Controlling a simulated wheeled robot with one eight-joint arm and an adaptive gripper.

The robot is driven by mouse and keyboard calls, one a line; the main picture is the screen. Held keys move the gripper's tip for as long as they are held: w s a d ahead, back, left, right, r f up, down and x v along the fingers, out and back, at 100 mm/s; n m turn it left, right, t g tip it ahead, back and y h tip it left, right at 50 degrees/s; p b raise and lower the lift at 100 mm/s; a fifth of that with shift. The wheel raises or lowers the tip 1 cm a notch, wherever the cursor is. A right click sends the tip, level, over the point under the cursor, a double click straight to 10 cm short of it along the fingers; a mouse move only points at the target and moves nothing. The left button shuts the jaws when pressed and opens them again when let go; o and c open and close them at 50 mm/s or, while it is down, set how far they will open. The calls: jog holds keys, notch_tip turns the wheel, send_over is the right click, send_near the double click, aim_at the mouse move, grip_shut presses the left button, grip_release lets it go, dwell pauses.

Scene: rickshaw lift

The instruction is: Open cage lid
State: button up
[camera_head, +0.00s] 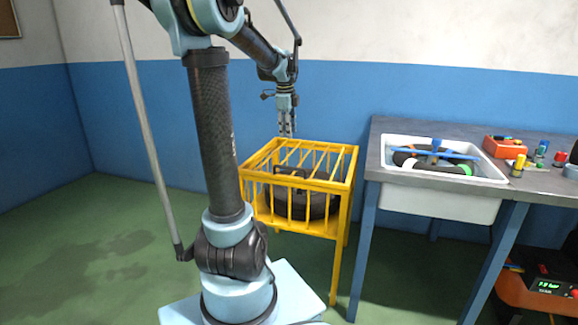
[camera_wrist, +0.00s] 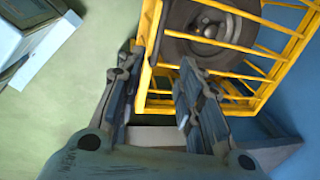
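The yellow cage (camera_head: 348,188) stands on legs in the middle of the head view. Its barred lid (camera_head: 315,158) lies flat across the top and looks closed. A dark round object (camera_head: 318,207) sits inside; in the wrist view it looks like a wheel (camera_wrist: 215,28) behind the bars. My gripper (camera_head: 287,128) points down above the far side of the cage top. In the wrist view my gripper (camera_wrist: 160,62) is open, its two fingers apart, with a yellow cage edge (camera_wrist: 148,42) near the left fingertip. No grip on the cage shows. Exact fingertip height above the lid is unclear.
A grey table (camera_head: 400,128) stands right of the cage, with a white basin (camera_head: 440,205) holding a dark tyre-like ring and blue bars. An orange box (camera_head: 505,147) and small coloured items lie beside it. Green floor (camera_head: 85,240) is clear at left; a wall stands behind.

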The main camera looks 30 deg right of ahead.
jog(key=f, duration=0.5)
jog(key=w+d+f, duration=0.1)
jog(key=f, duration=0.4)
jog(key=w+d+f, duration=0.1)
jog(key=f, duration=0.5)
jog(key=shift+d+f, duration=0.1)
jog(key=shift+d, duration=0.05)
jog(key=shift+c, duration=0.5)
grip_shut()
jog(key=shift+d, duration=0.1)
